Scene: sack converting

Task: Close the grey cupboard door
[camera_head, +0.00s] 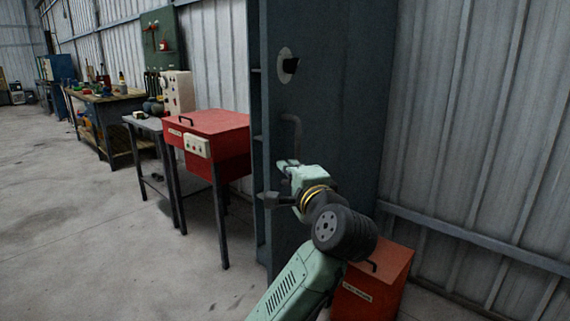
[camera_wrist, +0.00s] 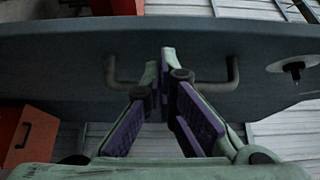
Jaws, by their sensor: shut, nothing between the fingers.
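The grey cupboard door (camera_head: 340,90) is a tall dark blue-grey panel that stands open. It carries a bent bar handle (camera_head: 294,128) and a round pale lock plate. A narrow strip of the cupboard (camera_head: 258,100) with shelf edges shows past the door's left edge. My gripper (camera_head: 284,164) is at the door's face, just below the handle in the head view. In the wrist view the door (camera_wrist: 60,60) spans the picture, and the handle (camera_wrist: 225,80) runs behind my shut, empty fingers. I cannot tell whether they touch it.
A red cabinet (camera_head: 215,125) on dark legs stands left of the cupboard. A red box (camera_head: 385,285) sits on the floor beside my arm at the lower right. A workbench (camera_head: 100,105) stands farther back. The floor (camera_head: 70,220) at left is clear.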

